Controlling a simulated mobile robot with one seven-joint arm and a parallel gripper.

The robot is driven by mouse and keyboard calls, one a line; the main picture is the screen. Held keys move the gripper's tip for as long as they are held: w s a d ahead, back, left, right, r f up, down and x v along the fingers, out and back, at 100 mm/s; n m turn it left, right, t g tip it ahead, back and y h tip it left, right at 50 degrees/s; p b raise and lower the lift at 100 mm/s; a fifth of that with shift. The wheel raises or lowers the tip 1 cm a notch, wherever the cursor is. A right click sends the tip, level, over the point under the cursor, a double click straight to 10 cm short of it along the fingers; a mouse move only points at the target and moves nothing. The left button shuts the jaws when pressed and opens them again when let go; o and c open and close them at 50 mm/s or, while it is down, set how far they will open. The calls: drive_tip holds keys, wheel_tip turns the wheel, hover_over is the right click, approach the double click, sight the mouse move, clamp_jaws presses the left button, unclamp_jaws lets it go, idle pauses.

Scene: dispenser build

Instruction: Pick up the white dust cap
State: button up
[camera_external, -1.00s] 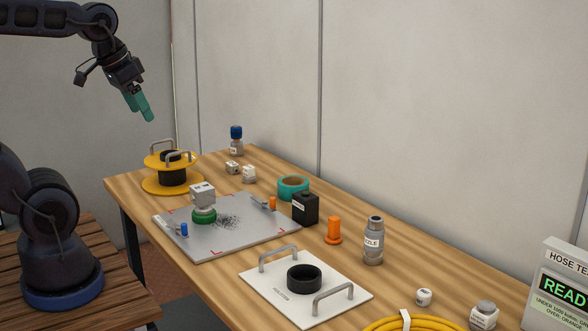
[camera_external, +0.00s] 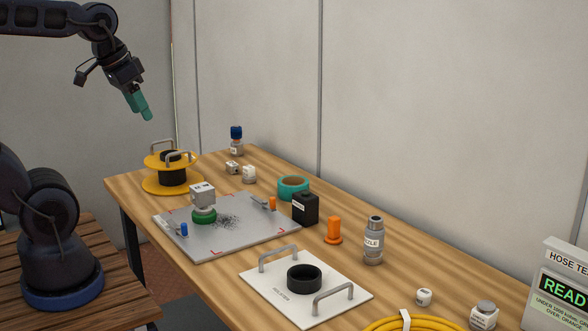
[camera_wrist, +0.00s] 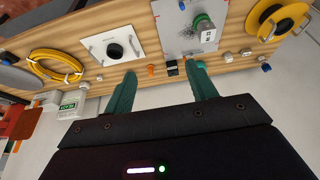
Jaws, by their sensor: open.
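Several small white pieces could be the dust cap, and I cannot tell which it is. My gripper (camera_external: 149,117) is high above the bench's far left end, apart from everything. In the wrist view its teal fingers (camera_wrist: 163,70) are spread and empty.
On the wooden bench are a yellow reel (camera_external: 172,187), a grey plate (camera_external: 255,235) with a green-based block, teal tape (camera_external: 293,188), a black box (camera_external: 305,208), an orange piece (camera_external: 333,231), a nozzle bottle (camera_external: 374,243) and a white handled plate (camera_external: 262,287). A wall runs behind.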

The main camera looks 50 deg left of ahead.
drive_tip(key=w+d+m+g, duration=0.1)
drive_tip(key=w+d+m, duration=0.2)
drive_tip(key=w, duration=0.4)
drive_tip(key=w+d+m, duration=0.3)
drive_tip(key=w+d, duration=0.1)
drive_tip(key=w, duration=0.4)
drive_tip(key=m+g+h, duration=0.4)
drive_tip(key=m+g, duration=0.1)
drive_tip(key=m, duration=0.9)
hover_over(424, 291)
drive_tip(key=a, duration=0.4)
wheel_tip(424, 291, down, 29)
drive_tip(key=x, duration=0.5)
drive_tip(key=shift+w+f, duration=0.2)
drive_tip(key=shift+f, duration=0.2)
drive_tip(key=shift+w+x, duration=0.2)
drive_tip(key=shift+x, duration=1.05)
drive_tip(key=shift+w+x, duration=0.25)
drive_tip(key=shift+x, duration=1)
drive_tip(key=shift+d, duration=0.2)
drive_tip(key=c, duration=1)
